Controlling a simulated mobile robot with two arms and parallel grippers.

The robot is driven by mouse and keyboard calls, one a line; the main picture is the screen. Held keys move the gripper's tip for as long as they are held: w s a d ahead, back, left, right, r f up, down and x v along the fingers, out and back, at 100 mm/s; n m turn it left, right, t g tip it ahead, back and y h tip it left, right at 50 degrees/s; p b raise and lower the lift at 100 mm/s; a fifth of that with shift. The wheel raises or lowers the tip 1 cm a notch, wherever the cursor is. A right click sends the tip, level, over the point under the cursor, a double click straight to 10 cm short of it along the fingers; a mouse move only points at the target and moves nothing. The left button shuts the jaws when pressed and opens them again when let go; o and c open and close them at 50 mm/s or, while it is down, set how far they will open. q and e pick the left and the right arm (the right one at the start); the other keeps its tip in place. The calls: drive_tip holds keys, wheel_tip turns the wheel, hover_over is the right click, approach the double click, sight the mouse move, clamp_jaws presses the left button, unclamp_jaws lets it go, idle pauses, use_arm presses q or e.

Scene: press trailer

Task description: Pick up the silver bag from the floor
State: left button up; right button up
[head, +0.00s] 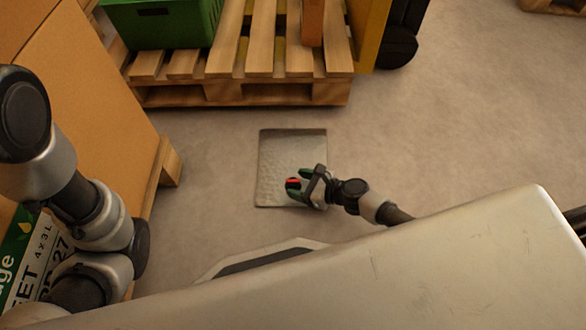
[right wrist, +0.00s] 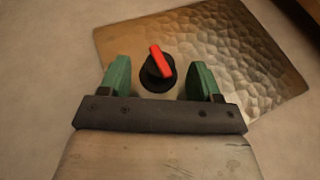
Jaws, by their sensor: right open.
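The silver bag (head: 290,150) lies flat on the floor, a rectangle with a dimpled, hammered-looking surface. It also shows in the right wrist view (right wrist: 225,50), turned at an angle. My right gripper (head: 298,182) is over its lower part in the head view. Its green fingers are open, as the right wrist view (right wrist: 161,75) shows. A round black knob with a red bar (right wrist: 160,63) shows between the fingers; I cannot tell whether it is fixed to the bag. The gripper hides the bag's lower right part. My left arm shows at the left, but its gripper is out of view.
A wooden pallet (head: 235,91) with a green crate (head: 165,25) stands beyond the bag. A large orange-brown box (head: 90,85) is at the left, with a wooden edge below it. A yellow object with black wheels (head: 367,35) stands at the back. The floor right of the bag is clear.

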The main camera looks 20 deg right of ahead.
drive_tip(key=shift+w+a+f, duration=0.25)
drive_tip(key=shift+w+a, duration=0.15)
drive_tip(key=shift+a, duration=0.05)
drive_tip(key=c, duration=1)
drive_tip(key=shift+r, duration=0.1)
